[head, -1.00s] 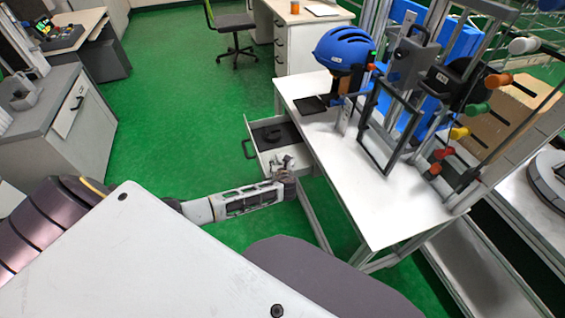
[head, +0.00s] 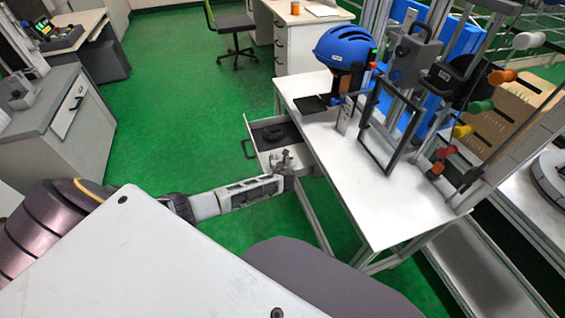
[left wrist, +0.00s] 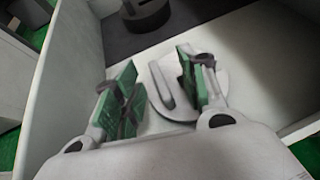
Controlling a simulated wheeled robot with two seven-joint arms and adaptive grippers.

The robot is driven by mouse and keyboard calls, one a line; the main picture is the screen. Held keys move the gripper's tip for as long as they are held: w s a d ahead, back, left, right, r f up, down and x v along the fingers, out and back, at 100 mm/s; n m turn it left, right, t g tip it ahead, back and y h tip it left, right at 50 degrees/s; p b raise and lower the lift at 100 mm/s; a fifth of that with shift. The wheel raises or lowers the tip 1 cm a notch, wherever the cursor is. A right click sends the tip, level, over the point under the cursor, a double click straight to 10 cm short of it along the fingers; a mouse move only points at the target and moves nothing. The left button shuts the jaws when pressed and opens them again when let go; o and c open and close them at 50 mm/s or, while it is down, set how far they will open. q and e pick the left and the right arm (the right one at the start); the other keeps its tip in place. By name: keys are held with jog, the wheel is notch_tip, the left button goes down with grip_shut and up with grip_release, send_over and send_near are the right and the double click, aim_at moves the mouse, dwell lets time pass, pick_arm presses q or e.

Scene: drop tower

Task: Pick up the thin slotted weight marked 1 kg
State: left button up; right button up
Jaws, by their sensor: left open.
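A flat, light grey slotted disc (left wrist: 173,78) lies on the drawer floor in the left wrist view; no marking on it is legible. My left gripper (left wrist: 156,72) is open above it, with green-padded fingers. The right-hand finger overlaps and partly hides the disc, while the left-hand finger is left of it. Nothing is visibly held, and I cannot tell whether a finger touches the disc. In the head view my left gripper (head: 287,163) is at the near end of the open drawer (head: 254,150). My right gripper is not in view.
A dark round weight (left wrist: 146,14) sits on a dark area deeper in the drawer. The drawer's pale side wall (left wrist: 72,62) is close on the left. The white table (head: 365,205) carries a blue helmet (head: 345,46) and a dark frame (head: 390,130).

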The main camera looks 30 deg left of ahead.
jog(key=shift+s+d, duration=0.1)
pick_arm(q)
jog(key=c, duration=0.4)
grip_shut()
jog(key=shift+w+r, duration=0.1)
jog(key=shift+r, duration=0.15)
